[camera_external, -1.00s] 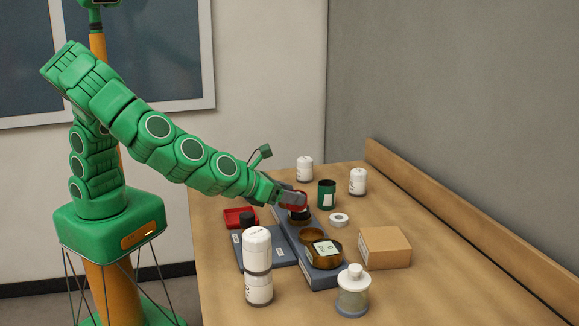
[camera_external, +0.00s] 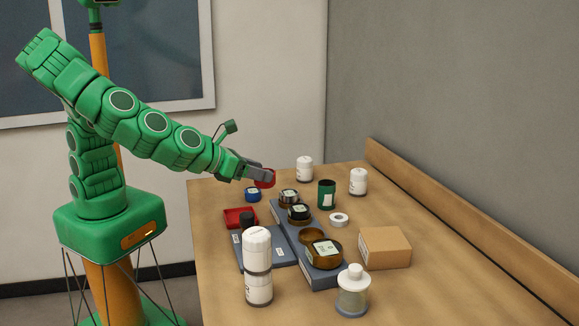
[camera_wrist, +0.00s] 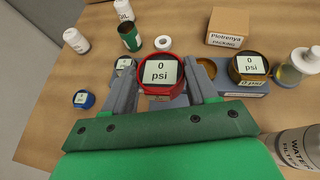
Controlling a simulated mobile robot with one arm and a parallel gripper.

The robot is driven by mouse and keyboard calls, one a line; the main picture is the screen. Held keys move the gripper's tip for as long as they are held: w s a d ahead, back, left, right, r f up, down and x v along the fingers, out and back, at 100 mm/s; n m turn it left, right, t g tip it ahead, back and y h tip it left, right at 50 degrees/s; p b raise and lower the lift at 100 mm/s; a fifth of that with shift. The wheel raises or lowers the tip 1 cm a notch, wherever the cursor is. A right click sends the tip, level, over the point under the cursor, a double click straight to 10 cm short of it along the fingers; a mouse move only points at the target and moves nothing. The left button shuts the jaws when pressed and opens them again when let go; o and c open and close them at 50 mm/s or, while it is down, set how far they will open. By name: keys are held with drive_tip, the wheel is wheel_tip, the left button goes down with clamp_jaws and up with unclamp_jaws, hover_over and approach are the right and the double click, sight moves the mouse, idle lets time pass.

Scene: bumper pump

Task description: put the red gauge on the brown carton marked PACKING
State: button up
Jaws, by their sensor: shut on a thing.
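The red gauge (camera_wrist: 160,72), with a face reading 0 psi, is held between the two fingers of my gripper (camera_wrist: 163,85) in the wrist view. In the external view the red gauge (camera_external: 264,178) is at the tip of my gripper (camera_external: 262,175), raised above the table and the blue-grey rack. The brown carton (camera_external: 385,248) stands on the table to the right of the rack. In the wrist view the carton (camera_wrist: 237,28) shows the word PACKING, and its top looks bare.
The rack (camera_external: 321,276) holds several dark gauges in brown cups; one cup (camera_external: 311,237) is empty. A blue gauge (camera_external: 252,194), a red tray (camera_external: 240,217), a green can (camera_external: 326,194), a tape roll (camera_external: 339,219), white bottles (camera_external: 257,289) and a glass jar (camera_external: 353,292) stand around.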

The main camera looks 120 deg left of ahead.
drive_tip(key=w+a, duration=0.1)
drive_tip(key=w, duration=0.7)
hover_over(378, 240)
drive_tip(key=f, duration=0.7)
drive_tip(key=shift+s+f, duration=0.25)
drive_tip(key=shift+s, duration=0.1)
drive_tip(key=shift+w+a+f, duration=0.15)
drive_tip(key=shift+w+f, duration=0.2)
drive_tip(key=shift+f, duration=1.6)
drive_tip(key=shift+f, duration=0.2)
drive_tip(key=o, duration=1.1)
drive_tip(key=shift+o, duration=0.2)
